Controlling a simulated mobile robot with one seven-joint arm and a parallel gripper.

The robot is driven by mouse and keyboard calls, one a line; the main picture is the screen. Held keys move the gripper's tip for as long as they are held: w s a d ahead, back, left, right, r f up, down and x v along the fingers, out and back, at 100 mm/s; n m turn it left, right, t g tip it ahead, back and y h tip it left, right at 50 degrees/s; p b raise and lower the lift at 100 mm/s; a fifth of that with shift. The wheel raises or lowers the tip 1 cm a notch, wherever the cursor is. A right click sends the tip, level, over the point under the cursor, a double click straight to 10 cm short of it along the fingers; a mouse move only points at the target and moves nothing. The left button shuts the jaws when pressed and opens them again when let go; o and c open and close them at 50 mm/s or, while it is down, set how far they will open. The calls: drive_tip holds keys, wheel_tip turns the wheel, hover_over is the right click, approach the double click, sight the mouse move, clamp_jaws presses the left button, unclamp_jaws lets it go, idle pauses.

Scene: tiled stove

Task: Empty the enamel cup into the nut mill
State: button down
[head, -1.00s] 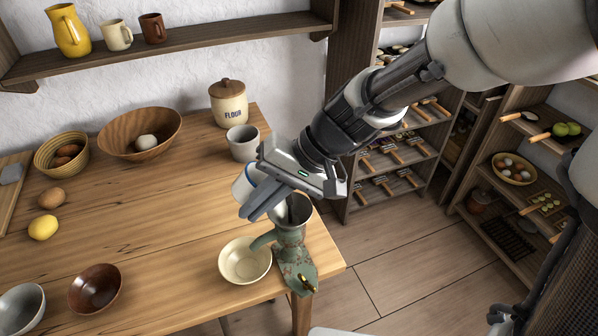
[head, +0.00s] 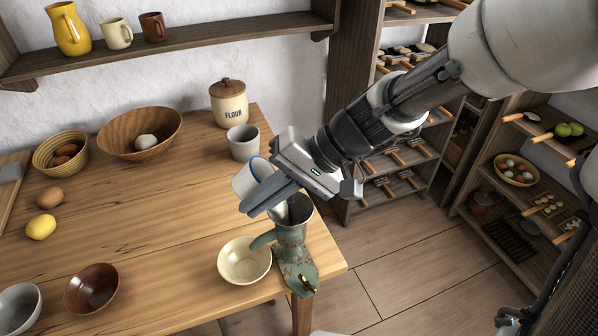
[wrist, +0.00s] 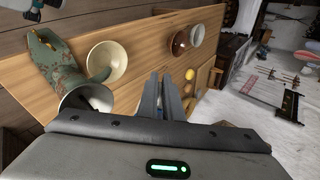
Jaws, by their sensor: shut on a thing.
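The white enamel cup (head: 246,178) with a blue rim is in my gripper (head: 257,202), which is shut on it. The cup is tilted, its blue-edged rim up and to the right, close to the upper left of the nut mill's hopper. My gripper hides part of it, and its contents cannot be seen. The green, worn nut mill (head: 291,250) stands at the table's right corner, and its hopper also shows in the wrist view (wrist: 88,98). A cream bowl (head: 244,262) sits beside the mill, under its spout.
A grey cup (head: 243,143) and a flour jar (head: 229,104) stand behind my gripper. A wooden bowl (head: 139,131), a lemon (head: 41,227) and a brown bowl (head: 93,289) are farther left. The table's middle (head: 160,215) is clear.

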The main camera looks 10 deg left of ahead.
drive_tip(key=shift+w+d+r+g+y+b, duration=0.15)
drive_tip(key=shift+r+y+b, duration=0.1)
drive_tip(key=shift+y+b, duration=0.5)
drive_tip(key=shift+s+d+r+g+y+b, duration=0.1)
drive_tip(key=shift+d+r+g+y+b, duration=0.1)
drive_tip(key=shift+y+b, duration=0.55)
drive_tip(key=shift+w+d+r+g+y+b, duration=0.2)
drive_tip(key=shift+y+b, duration=0.3)
drive_tip(key=shift+y, duration=0.5)
idle(0.7)
drive_tip(key=shift+w+d+r+g+y+b, duration=0.1)
drive_tip(key=shift+d+g+y+b, duration=0.1)
drive_tip(key=shift+d+y+b, duration=0.2)
drive_tip(key=shift+d+r+g+y+b, duration=0.1)
drive_tip(key=shift+d+g+y+b, duration=0.05)
drive_tip(key=shift+d+y+b, duration=0.2)
drive_tip(key=shift+w+d+r+g+y+b, duration=0.15)
drive_tip(key=shift+d+g+y+b, duration=0.1)
drive_tip(key=shift+y+b, duration=0.5)
drive_tip(key=shift+d+r+g+y+b, duration=0.15)
drive_tip(key=shift+d+y+b, duration=0.1)
drive_tip(key=shift+y+b, duration=0.45)
drive_tip(key=shift+w+d+r+g+y+b, duration=0.1)
drive_tip(key=shift+d+g+y+b, duration=0.15)
drive_tip(key=shift+y+b, duration=0.5)
idle(1.8)
